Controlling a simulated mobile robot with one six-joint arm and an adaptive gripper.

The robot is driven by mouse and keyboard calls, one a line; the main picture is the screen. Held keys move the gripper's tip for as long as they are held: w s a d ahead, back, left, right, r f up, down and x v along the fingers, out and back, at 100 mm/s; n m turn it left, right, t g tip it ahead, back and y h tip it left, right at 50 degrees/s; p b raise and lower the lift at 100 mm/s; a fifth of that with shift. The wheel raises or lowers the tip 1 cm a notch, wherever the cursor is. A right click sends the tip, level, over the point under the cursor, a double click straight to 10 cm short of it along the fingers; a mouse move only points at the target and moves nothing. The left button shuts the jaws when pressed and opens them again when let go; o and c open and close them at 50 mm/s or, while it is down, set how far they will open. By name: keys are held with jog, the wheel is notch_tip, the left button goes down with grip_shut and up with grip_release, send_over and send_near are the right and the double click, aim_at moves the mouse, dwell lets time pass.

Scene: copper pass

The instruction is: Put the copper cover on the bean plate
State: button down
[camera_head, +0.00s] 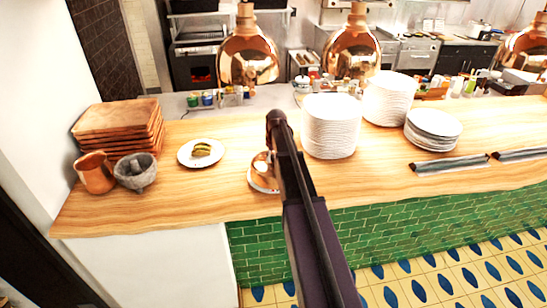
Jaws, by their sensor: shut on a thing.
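The bean plate (186,159) is a round white plate with a small heap of green beans on it, on the left part of the wooden counter. The copper cover (261,166) is a shiny dome to the right of the bean plate, apart from it. A pale round rim shows under the cover; I cannot tell whether it is a plate. My dark arm reaches up from the bottom and hides the cover's right side. My gripper is hidden behind the arm, so its hold on the cover cannot be seen.
Stacked wooden boards (118,122), a copper jug (95,173) and a stone mortar (135,173) stand at the left. Tall white plate stacks (330,127) stand right of my arm. Copper lamps (247,60) hang above. Counter between bean plate and cover is clear.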

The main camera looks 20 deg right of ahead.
jog(key=shift+f+b, duration=0.3)
jog(key=shift+f, duration=0.05)
dwell(0.7)
jog(key=shift+c, duration=1.3)
grip_release()
jog(key=shift+o, duration=1.3)
jog(key=shift+r, duration=0.1)
jog(key=shift+r+p, duration=2.45)
jog(key=shift+p, duration=0.1)
